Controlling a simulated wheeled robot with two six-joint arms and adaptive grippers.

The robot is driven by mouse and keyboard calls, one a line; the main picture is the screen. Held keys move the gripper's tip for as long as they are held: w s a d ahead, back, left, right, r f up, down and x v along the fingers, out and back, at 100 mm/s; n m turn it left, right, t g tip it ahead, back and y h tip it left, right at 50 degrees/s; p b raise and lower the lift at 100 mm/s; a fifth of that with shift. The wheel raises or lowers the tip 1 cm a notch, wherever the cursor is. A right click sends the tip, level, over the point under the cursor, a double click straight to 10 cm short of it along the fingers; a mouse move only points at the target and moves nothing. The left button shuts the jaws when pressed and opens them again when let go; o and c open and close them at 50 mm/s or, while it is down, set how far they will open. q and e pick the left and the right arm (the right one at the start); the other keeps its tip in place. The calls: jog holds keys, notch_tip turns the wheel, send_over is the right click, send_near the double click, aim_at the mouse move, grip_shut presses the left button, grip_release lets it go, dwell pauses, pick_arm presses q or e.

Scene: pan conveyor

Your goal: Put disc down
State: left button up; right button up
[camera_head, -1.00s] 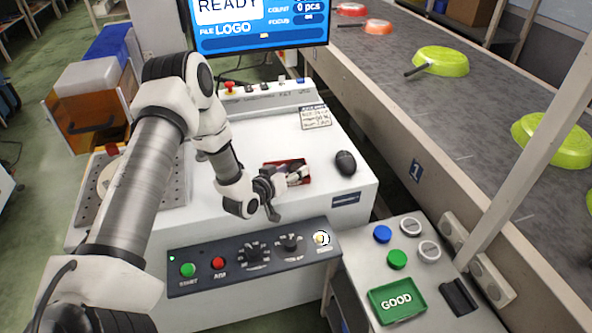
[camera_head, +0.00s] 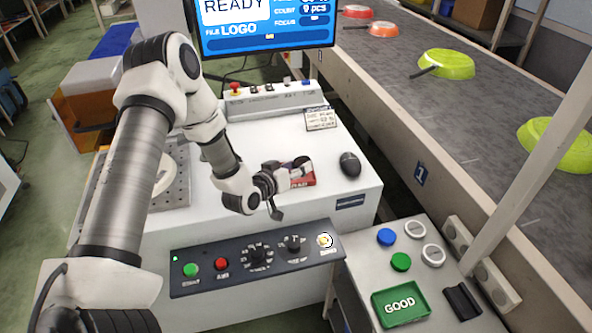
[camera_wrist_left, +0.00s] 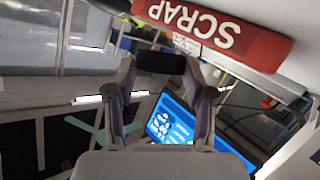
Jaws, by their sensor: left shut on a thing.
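My left gripper (camera_head: 300,168) is at the red scrap tray (camera_head: 304,181) on the white machine top, and its fingers cover part of the tray. In the left wrist view the gripper (camera_wrist_left: 160,76) is shut on a dark thing, taken as the disc (camera_wrist_left: 160,62), which shows edge-on between the fingertips. The red tray's SCRAP label (camera_wrist_left: 215,30) is close beyond the fingertips there. I cannot tell whether the disc touches the tray. My right gripper is not in view.
A black mouse (camera_head: 350,164) and a small sign (camera_head: 320,119) are near the tray. A control panel (camera_head: 255,258) runs along the machine's front. Blue (camera_head: 386,237), green (camera_head: 400,262) and light discs lie by the green GOOD tray (camera_head: 425,311). The conveyor (camera_head: 470,110) carries pans.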

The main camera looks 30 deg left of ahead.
pick_arm(q)
jog(key=s+d+r+g+y+p, duration=0.1)
jog(key=s+d+y+p, duration=0.1)
jog(key=s, duration=0.4)
jog(key=s+d+r+g+y+p, duration=0.1)
jog(key=s+d+p, duration=0.3)
jog(key=s, duration=0.3)
jog(key=shift+s+d+r+n+g+y+p, duration=0.25)
jog(key=shift+d+n+g+y+p, duration=0.15)
jog(key=shift+p, duration=0.45)
jog(key=w+a+p, duration=0.1)
jog(key=w+a, duration=0.2)
jog(key=w, duration=0.1)
jog(key=w+a+f+p, duration=0.1)
jog(key=w+a, duration=0.2)
jog(key=w, duration=0.1)
jog(key=w+a+f+p, duration=0.1)
jog(key=w+a, duration=0.2)
jog(key=w, duration=0.2)
jog(key=shift+w+p, duration=0.1)
jog(key=shift+p, duration=0.3)
notch_tip(320, 180, down, 3)
jog(key=shift+f+p, duration=0.15)
jog(key=shift+p, duration=0.3)
jog(key=shift+f, duration=0.4)
jog(key=o, duration=1)
